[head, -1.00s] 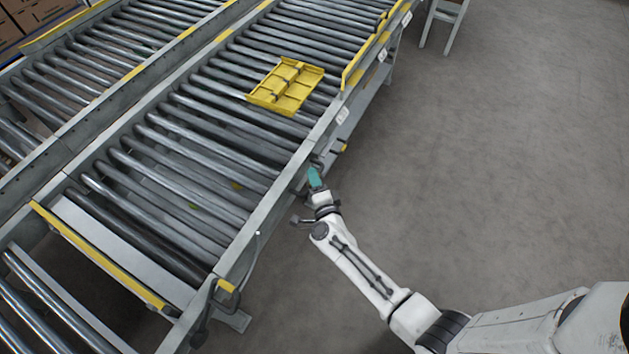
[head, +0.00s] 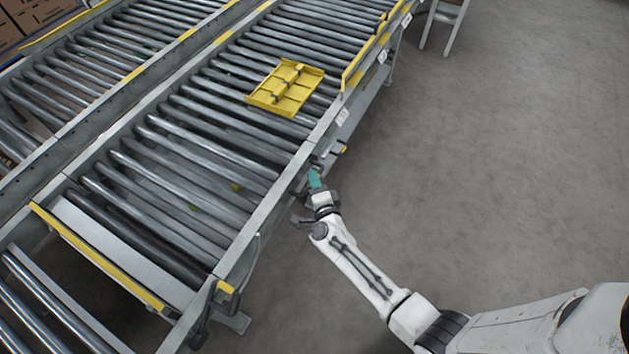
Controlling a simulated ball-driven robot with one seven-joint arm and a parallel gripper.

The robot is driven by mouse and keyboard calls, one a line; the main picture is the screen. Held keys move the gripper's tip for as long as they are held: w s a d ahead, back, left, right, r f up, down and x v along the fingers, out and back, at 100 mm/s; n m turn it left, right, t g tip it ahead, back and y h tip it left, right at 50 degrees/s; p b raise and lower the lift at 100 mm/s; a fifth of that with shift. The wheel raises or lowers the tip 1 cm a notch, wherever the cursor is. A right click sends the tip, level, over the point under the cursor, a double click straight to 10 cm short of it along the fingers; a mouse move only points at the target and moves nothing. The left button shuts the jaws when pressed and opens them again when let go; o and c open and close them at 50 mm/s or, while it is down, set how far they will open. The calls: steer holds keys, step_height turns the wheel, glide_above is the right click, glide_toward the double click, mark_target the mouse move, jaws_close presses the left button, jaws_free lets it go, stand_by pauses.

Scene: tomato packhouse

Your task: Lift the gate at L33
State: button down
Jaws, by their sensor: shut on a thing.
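A hinged-looking section with a pale plate (head: 110,240) and a yellow edge strip (head: 97,255) lies at the lower left end of the rollers and may be the gate. It lies about level with them. No label reading L33 is legible.
A flat yellow tray-like frame (head: 267,98) lies on the rollers beyond my gripper. A white label plate (head: 342,117) sits on the side rail. A second roller line runs at the left. White legs (head: 443,25) stand at the top. The grey floor (head: 490,170) at right is clear.

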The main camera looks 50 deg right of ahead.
steer(key=shift+r, duration=0.1)
step_height(320, 180, up, 10)
steer(key=n+t+h+p, duration=0.1)
steer(key=n+t+p, duration=0.1)
steer(key=p, duration=0.1)
steer(key=shift+a, duration=0.15)
steer(key=s+a+r+n+t+p, duration=0.1)
steer(key=a+r+n+t+p, duration=0.3)
steer(key=r, duration=0.6)
steer(key=s+a+r+n+t+p, duration=0.1)
steer(key=s+a+r+n+t, duration=0.15)
steer(key=a+r, duration=0.5)
steer(key=s+a+r+n+t+y+p, duration=0.1)
steer(key=s+a+r+n+t+y, duration=0.1)
steer(key=a+r+n+y, duration=0.3)
steer(key=shift+s+a+r+n+t, duration=0.2)
steer(key=shift+a+r+n+t, duration=0.45)
steer(key=shift+a+r+n, duration=1.6)
steer(key=shift+a+f+m, duration=0.2)
steer(key=shift+a+m, duration=0.1)
steer(key=shift+m, duration=0.1)
steer(key=c, duration=1.1)
jaws_free()
steer(key=shift+c, duration=0.2)
